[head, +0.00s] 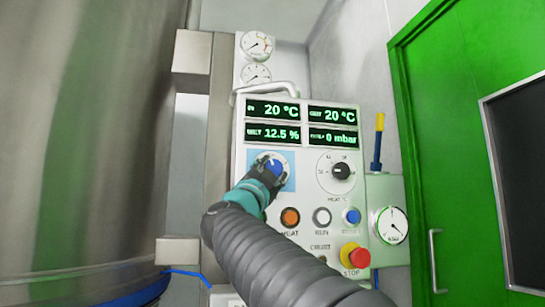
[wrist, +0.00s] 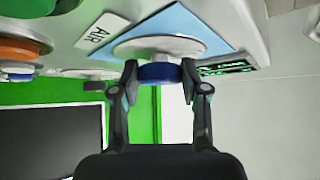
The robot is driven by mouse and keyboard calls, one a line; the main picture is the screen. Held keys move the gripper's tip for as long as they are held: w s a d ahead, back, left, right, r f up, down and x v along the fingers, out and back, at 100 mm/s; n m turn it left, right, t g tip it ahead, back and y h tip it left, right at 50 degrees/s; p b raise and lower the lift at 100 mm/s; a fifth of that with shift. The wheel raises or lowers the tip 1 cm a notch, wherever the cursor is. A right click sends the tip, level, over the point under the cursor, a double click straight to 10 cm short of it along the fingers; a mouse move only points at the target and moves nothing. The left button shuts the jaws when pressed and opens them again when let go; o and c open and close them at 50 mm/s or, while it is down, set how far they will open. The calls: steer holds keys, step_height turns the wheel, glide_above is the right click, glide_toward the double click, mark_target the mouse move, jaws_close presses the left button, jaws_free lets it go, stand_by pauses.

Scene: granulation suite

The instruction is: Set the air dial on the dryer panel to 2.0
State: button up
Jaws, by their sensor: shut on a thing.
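The air dial (head: 275,166) has a blue knob on a round white plate over a light-blue square, at the left of the white dryer panel (head: 303,185). My gripper (head: 270,172) reaches it from below and covers much of the dial, so its setting cannot be read. In the wrist view the two fingers of my gripper (wrist: 159,74) are shut on the sides of the blue knob (wrist: 158,72). The AIR label (wrist: 103,32) shows beside the dial plate there.
A black heat dial (head: 341,171) is to the right. Below are an orange button (head: 290,217), a white button (head: 322,217), a blue button (head: 352,216) and a red stop button (head: 359,258). Displays (head: 303,125) are above. A steel vessel (head: 80,140) stands left, a green door (head: 450,140) right.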

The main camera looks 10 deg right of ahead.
steer(key=shift+a+r+m+g+h, duration=0.1)
steer(key=shift+m+g+h, duration=0.1)
steer(key=shift+m+g, duration=0.9)
steer(key=shift+a+r+m+g+h, duration=0.15)
steer(key=shift+m+g, duration=0.55)
steer(key=shift+m, duration=0.7)
steer(key=shift+d+f, duration=0.1)
steer(key=o, duration=1.1)
steer(key=shift+o, duration=0.2)
steer(key=v, duration=1.2)
